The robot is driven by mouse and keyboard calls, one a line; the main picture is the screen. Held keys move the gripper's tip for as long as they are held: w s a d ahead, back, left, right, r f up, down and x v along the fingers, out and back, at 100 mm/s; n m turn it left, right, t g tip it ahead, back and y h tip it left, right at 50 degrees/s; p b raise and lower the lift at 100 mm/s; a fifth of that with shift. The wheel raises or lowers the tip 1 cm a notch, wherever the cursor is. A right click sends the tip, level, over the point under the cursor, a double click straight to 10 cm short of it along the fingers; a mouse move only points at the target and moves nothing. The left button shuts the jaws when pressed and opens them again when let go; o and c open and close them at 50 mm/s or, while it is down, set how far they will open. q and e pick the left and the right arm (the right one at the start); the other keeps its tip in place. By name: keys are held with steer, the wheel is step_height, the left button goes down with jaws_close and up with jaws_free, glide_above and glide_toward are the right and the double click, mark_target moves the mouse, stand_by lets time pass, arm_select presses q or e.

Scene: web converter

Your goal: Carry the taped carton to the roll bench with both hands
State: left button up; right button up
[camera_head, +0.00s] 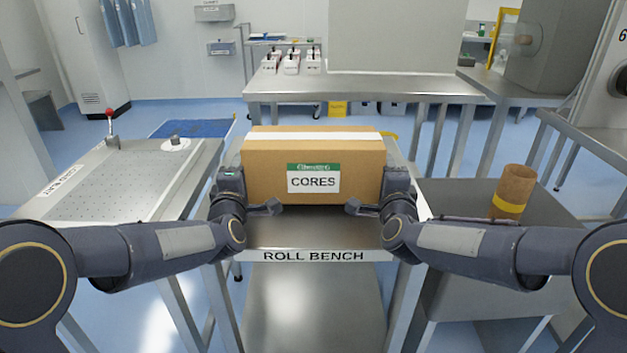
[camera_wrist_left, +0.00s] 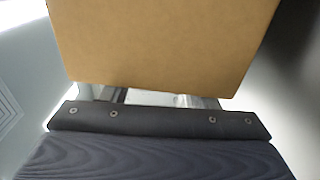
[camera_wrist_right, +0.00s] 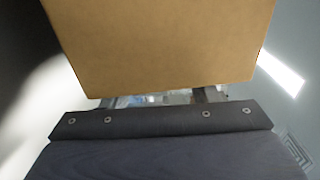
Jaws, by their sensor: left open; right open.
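The taped carton (camera_head: 265,175) is a brown box with a pale tape strip on top and a green-and-white CORES label facing me. It is level, over the back part of the steel roll bench (camera_head: 310,232), whose front edge reads ROLL BENCH. I cannot tell if its underside touches the bench top. My left gripper (camera_head: 245,200) is open at the carton's left side, and my right gripper (camera_head: 374,200) is open at its right side. The carton wall fills the upper middle of the left wrist view (camera_wrist_left: 160,45) and the right wrist view (camera_wrist_right: 160,45).
A perforated steel table (camera_head: 120,185) with a red-knobbed lever stands left. A long steel table (camera_head: 370,87) stands behind. The front strip of the roll bench is clear.

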mark_target(249, 192)
arm_select(q)
steer(key=shift+s+d+f+h+b, duration=0.15)
steer(key=shift+d+f+h+b, duration=0.35)
steer(key=shift+d+f+b, duration=0.8)
arm_select(e)
steer(key=shift+s+a+f+n+y, duration=0.15)
steer(key=shift+a+f+n+y, duration=0.25)
steer(key=shift+a+f, duration=0.85)
arm_select(q)
steer(key=shift+a, duration=0.2)
arm_select(e)
steer(key=shift+d, duration=0.2)
arm_select(q)
steer(key=shift+a+r, duration=0.1)
steer(key=shift+a, duration=0.4)
arm_select(e)
steer(key=shift+d, duration=0.5)
arm_select(q)
steer(key=o, duration=0.5)
steer(key=shift+a+r, duration=0.1)
steer(key=shift+a, duration=0.85)
arm_select(e)
steer(key=shift+d+r, duration=0.15)
steer(key=shift+d, duration=0.75)
arm_select(q)
steer(key=shift+a, duration=0.15)
arm_select(e)
steer(key=o, duration=0.5)
steer(key=shift+d, duration=0.2)
